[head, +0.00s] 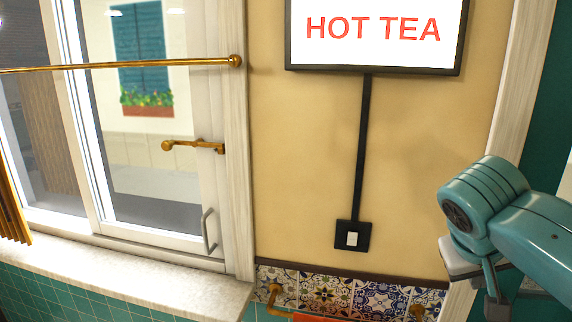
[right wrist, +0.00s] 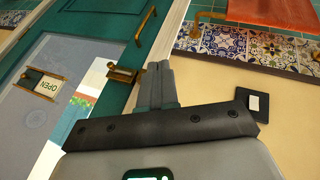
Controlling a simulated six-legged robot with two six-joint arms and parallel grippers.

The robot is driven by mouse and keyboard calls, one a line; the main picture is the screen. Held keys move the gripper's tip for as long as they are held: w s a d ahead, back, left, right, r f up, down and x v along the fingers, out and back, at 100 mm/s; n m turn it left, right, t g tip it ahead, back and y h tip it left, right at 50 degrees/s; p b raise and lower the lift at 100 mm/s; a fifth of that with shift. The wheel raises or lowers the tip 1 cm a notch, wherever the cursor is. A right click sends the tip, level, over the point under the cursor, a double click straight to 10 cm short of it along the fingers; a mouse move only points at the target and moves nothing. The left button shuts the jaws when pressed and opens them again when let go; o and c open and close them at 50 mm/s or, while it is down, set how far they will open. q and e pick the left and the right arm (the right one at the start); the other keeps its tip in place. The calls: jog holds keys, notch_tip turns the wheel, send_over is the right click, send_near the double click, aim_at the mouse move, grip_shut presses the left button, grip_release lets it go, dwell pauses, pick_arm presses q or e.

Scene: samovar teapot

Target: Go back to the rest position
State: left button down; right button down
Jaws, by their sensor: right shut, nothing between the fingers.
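My right arm comes in from the right edge of the head view, in front of the wall. Its gripper (head: 493,298) points down near the bottom right corner and is partly cut off by the frame. In the right wrist view the two grey fingers of this gripper (right wrist: 158,68) lie together, shut, with nothing between them. They touch nothing that I can make out. My left gripper is in neither view.
A lit HOT TEA sign (head: 373,30) hangs above a black-framed wall switch (head: 352,237). A window (head: 150,120) with brass fittings is at left, above a pale sill (head: 120,275). The right wrist view shows a teal door (right wrist: 95,45) with an OPEN sign (right wrist: 42,84).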

jog(key=w+a+f+n+g+y, duration=0.15)
jog(key=a+f, duration=0.25)
jog(key=f, duration=0.6)
jog(key=w+a+f+n+y, duration=0.1)
jog(key=a+f+y, duration=0.15)
jog(key=f, duration=0.65)
jog(key=w+a+f+n+g+y, duration=0.15)
jog(key=a+f, duration=0.25)
jog(key=f, duration=0.6)
jog(key=s+a+f+m+y, duration=0.2)
jog(key=s+a+f, duration=0.1)
jog(key=s+f, duration=0.7)
jog(key=s+a+f+m+y, duration=0.2)
jog(key=s+a+f, duration=0.1)
jog(key=s+f, duration=0.8)
jog(key=shift+a+f+m+g, duration=0.3)
jog(key=shift+a+f, duration=0.05)
jog(key=shift+f, duration=0.6)
jog(key=shift+s+d, duration=0.1)
